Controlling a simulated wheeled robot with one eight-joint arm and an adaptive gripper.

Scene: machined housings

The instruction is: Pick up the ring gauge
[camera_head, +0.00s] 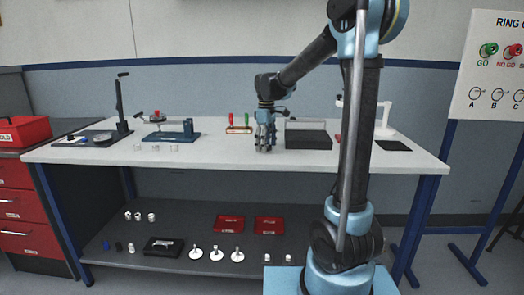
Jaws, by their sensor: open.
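My gripper (265,149) is open and points down over the middle of the white-topped bench (215,150), its fingertips close to the bench top. I see nothing clearly between its fingers. I cannot pick out the ring gauge for certain. Several small pale metal pieces (156,147) stand near the front edge, further left.
A dark open-topped box (308,141) stands just right of my gripper. A blue bench fixture (172,133) and a dark upright stand (121,105) are at left. A white instrument (382,122) is at right. The lower shelf (190,215) holds red trays and small parts.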

